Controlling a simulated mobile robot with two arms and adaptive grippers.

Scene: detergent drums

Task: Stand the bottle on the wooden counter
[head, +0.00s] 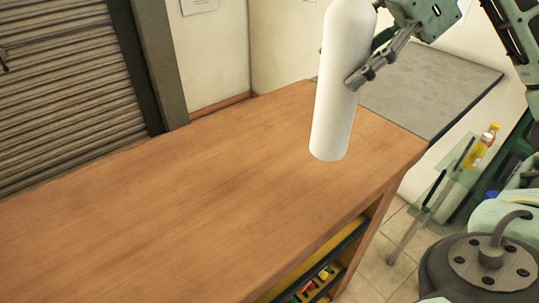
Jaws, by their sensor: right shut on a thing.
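A tall white bottle (335,95) is in the upper middle of the head view, nearly upright with a slight tilt. Its top is cut off by the frame edge. My right gripper (362,76) is shut on the bottle from the right side; one finger shows in front of it and the far finger is mostly hidden. The bottle's lower end appears over the right part of the wooden counter (170,205). I cannot tell for sure whether it touches the counter top. My left gripper is not in view.
The counter top is otherwise clear. A grey surface (430,90) adjoins behind right. A small glass table (445,185) with a yellow bottle (482,147) stands at the right. Small items sit in an open shelf (315,283) under the counter. A roller shutter (65,85) is at left.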

